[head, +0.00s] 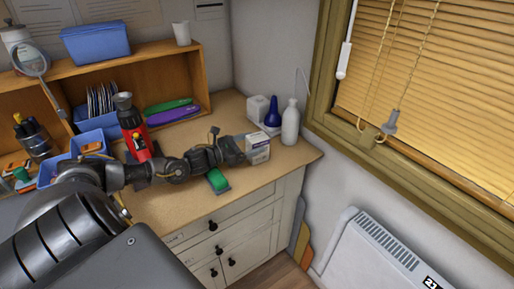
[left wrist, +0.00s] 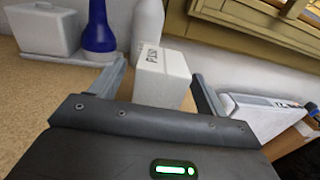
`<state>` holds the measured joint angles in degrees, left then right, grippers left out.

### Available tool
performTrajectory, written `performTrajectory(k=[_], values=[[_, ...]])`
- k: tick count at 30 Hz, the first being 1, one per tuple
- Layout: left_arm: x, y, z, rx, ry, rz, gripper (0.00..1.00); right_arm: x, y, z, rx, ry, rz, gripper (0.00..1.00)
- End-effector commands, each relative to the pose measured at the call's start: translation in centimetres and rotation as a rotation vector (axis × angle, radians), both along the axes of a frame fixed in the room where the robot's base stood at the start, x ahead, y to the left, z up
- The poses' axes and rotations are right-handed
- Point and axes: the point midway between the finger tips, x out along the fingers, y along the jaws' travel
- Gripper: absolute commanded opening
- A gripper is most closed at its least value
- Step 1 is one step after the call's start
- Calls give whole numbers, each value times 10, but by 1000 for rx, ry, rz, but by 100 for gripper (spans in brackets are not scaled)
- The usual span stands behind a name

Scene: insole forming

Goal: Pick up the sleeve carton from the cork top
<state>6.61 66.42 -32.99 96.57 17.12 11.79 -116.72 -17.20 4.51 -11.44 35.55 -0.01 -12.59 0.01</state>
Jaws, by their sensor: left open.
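The sleeve carton (head: 257,148) is a small white box with dark print, standing on the cork top (head: 240,186) near its right end. In the left wrist view the carton (left wrist: 162,78) stands between the two fingers of my left gripper (left wrist: 160,85). The fingers are spread, one on each side of it, and a gap shows at least on the left side. In the head view my left gripper (head: 240,150) reaches the carton from the left, and its fingers are partly hidden. My right gripper is not in view.
A white bottle (head: 290,122) and a blue-and-white bulb bottle (head: 273,112) stand just behind the carton. A white box (head: 258,108) is behind too. A green-topped item (head: 217,181) lies below my left wrist.

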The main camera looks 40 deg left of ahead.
Motion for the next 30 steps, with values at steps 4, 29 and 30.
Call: performTrajectory(k=[4, 29, 30], values=[[23, -10, 5, -3, -4, 1, 75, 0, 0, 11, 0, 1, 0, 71], [40, -17, 1, 0, 0, 0, 24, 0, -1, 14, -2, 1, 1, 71], [40, -17, 2, 1, -1, 0, 23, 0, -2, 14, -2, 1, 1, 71]])
